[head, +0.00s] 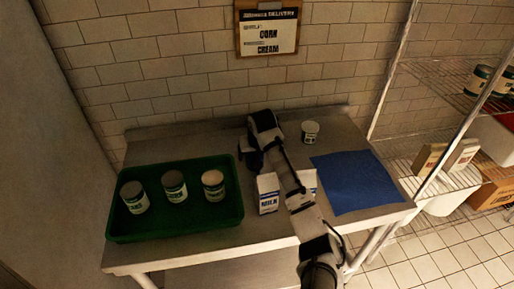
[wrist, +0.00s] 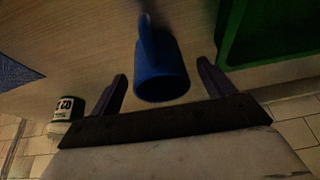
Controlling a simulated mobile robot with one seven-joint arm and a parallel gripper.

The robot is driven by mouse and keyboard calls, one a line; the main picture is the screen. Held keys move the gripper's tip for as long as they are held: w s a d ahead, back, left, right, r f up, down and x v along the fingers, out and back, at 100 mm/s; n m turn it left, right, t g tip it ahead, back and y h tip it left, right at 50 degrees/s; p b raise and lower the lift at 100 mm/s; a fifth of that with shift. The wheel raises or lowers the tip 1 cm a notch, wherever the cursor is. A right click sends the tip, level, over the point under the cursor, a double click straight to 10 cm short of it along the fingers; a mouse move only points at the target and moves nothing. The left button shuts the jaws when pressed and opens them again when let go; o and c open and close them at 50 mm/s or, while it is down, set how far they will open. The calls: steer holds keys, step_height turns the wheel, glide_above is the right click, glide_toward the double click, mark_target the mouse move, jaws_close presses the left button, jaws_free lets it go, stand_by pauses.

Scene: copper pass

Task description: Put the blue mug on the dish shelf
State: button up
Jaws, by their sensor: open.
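The blue mug (wrist: 163,75) stands on the metal table (wrist: 85,40) in the wrist view, with its handle toward the top of the picture. My gripper (wrist: 161,68) is open, with one finger on either side of the mug and visible gaps between. I cannot tell whether the mug is fully between the fingertips. In the head view my gripper (head: 248,160) is low over the back middle of the table, and the mug is hidden by my arm. A wire shelf unit (head: 437,75) stands at the right; no label shows whether it is the dish shelf.
A green tray (head: 228,222) with three cans is left on the table (head: 140,255). Milk cartons (head: 268,192) stand beside my arm. A can (head: 310,131) stands at the back, and a blue mat (head: 358,182) lies right. Cans and boxes occupy parts of the wire shelves.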

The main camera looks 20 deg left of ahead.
steer(key=b+v, duration=0.2)
steer(key=v, duration=0.8)
steer(key=shift+b, duration=0.35)
